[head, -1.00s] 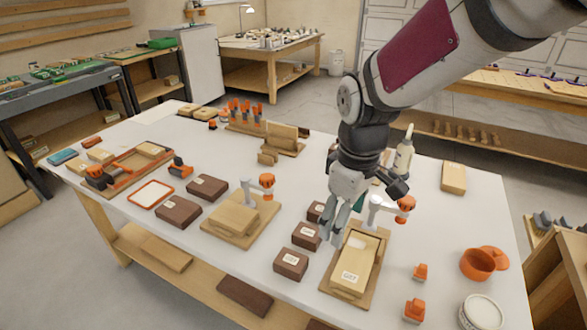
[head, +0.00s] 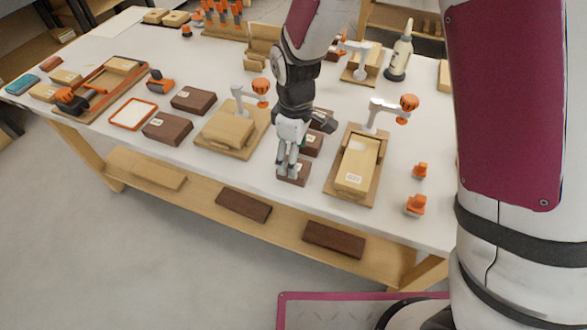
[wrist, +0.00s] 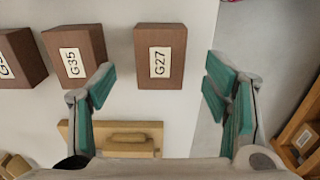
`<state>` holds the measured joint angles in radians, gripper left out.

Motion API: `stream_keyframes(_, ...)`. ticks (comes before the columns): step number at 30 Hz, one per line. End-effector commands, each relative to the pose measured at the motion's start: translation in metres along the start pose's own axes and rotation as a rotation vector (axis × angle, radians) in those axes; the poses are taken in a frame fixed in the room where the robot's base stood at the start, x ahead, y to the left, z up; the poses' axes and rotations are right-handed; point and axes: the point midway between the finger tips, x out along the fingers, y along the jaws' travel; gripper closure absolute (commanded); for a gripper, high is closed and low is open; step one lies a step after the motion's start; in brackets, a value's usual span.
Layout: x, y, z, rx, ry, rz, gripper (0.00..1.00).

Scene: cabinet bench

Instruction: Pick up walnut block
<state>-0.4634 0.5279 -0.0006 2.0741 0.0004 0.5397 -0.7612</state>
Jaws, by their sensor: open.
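Several walnut blocks, dark brown with white labels, lie on the white table. The front one of a short row (head: 302,177) is at my gripper (head: 288,172), partly hidden by the fingers. In the wrist view, a block labelled G27 (wrist: 145,65) lies ahead of and between the fingertips, with table showing on both sides. A G35 block (wrist: 90,70) sits to its left, close to the left finger, and another block (wrist: 18,65) is at the left edge. My gripper (wrist: 158,88) is open and empty, with green finger pads. Its exact height above the table is unclear.
A clamp fixture with a light wood block (head: 357,172) stands right of the row, another (head: 232,128) left. More walnut blocks (head: 168,127) lie further left. Orange parts (head: 415,205) stand at right. The table's front edge is close to the gripper.

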Motion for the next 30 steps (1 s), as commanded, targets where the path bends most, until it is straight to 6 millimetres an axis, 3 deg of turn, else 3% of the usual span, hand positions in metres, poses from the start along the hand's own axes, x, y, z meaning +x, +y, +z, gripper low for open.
stream_keyframes(12, 0.049, -0.001, -0.003, 0.001, -0.001, -0.001, 0.30)
stream_keyframes(21, 0.053, 0.000, -0.003, 0.001, 0.000, 0.000, 0.30)
stream_keyframes(28, 0.053, 0.000, -0.003, 0.001, 0.000, 0.000, 0.80)
stream_keyframes(30, 0.053, 0.000, -0.003, 0.001, 0.000, 0.000, 0.83)
